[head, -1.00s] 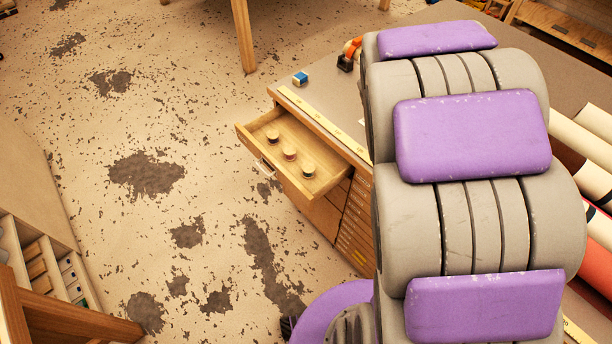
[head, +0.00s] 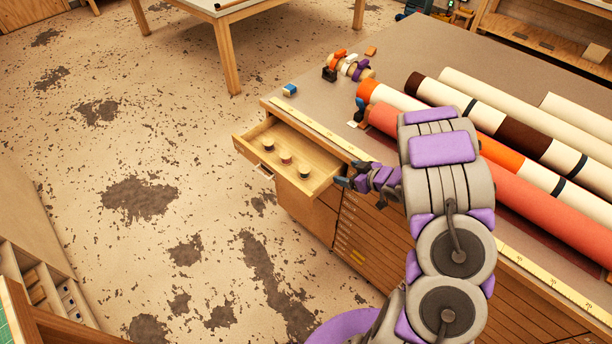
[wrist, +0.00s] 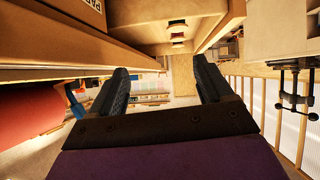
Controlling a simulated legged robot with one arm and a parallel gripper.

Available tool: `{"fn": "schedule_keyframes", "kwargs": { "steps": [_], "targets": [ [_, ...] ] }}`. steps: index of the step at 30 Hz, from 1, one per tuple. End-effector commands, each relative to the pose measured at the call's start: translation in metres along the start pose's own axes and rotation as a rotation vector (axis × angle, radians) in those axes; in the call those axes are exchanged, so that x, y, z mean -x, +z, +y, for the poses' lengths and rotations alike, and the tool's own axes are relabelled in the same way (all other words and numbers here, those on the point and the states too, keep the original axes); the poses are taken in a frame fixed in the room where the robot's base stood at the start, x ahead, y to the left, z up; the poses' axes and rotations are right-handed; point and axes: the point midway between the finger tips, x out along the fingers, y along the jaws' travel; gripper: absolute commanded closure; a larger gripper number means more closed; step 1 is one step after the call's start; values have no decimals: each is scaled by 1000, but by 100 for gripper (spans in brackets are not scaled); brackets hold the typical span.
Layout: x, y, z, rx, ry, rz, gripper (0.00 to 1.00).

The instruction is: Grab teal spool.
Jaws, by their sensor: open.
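Three small spools stand in a row in the open wooden drawer (head: 240,147): a far spool (head: 268,144), a middle spool (head: 286,158) and a near spool (head: 304,172). The middle one has a reddish top; I cannot tell which is teal. My gripper (head: 349,174) is open and empty, just right of the drawer's near end and apart from the spools. In the wrist view, its two dark fingers (wrist: 160,70) are spread, and small spool shapes (wrist: 177,36) show beyond them near the top.
A yellow ruler (head: 320,132) lies along the top's edge. The floor left of the drawer is clear.

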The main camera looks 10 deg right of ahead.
Motion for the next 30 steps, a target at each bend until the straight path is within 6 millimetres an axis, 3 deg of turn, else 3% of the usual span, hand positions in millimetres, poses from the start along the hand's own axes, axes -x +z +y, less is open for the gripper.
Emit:
{"fn": "schedule_keyframes", "kwargs": {
  "steps": [8, 21, 30],
  "targets": [
    [-15, 1, -28, -27, -81, 71, 20],
    [-96, -3, -32, -28, -83, 76, 20],
    [-129, -7, -35, -27, -78, 72, 20]
  ]
}}
